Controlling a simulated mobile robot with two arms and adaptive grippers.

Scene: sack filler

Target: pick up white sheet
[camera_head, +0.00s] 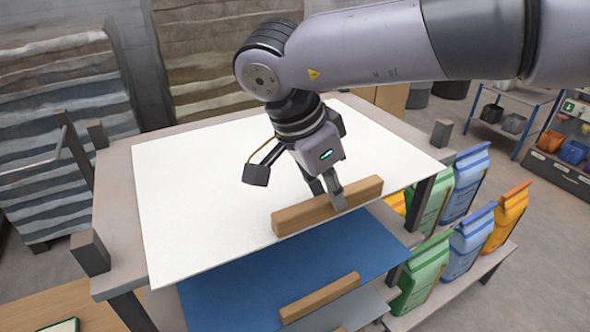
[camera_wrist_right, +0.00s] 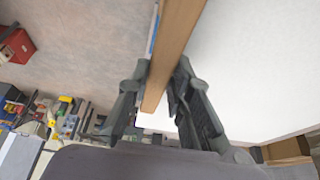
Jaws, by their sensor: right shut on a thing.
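The white sheet (camera_head: 200,190) is a large flat panel at the top of the grey frame, with a wooden bar (camera_head: 295,218) along its front edge. My right gripper (camera_head: 333,198) reaches down from above and is shut on this wooden bar, right of its middle. In the right wrist view the bar (camera_wrist_right: 178,45) runs between the two fingers (camera_wrist_right: 158,100), and the white sheet (camera_wrist_right: 260,70) spreads out at right. The fingertips are partly hidden by the bar. My left gripper is in neither view.
A blue sheet (camera_head: 230,290) with its own wooden bar (camera_head: 320,297) lies lower, in front. Corner posts (camera_head: 90,252) stand around the frame. Colored bags (camera_head: 470,240) stand on shelves at right. Stacked sacks (camera_head: 60,120) are at the back left.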

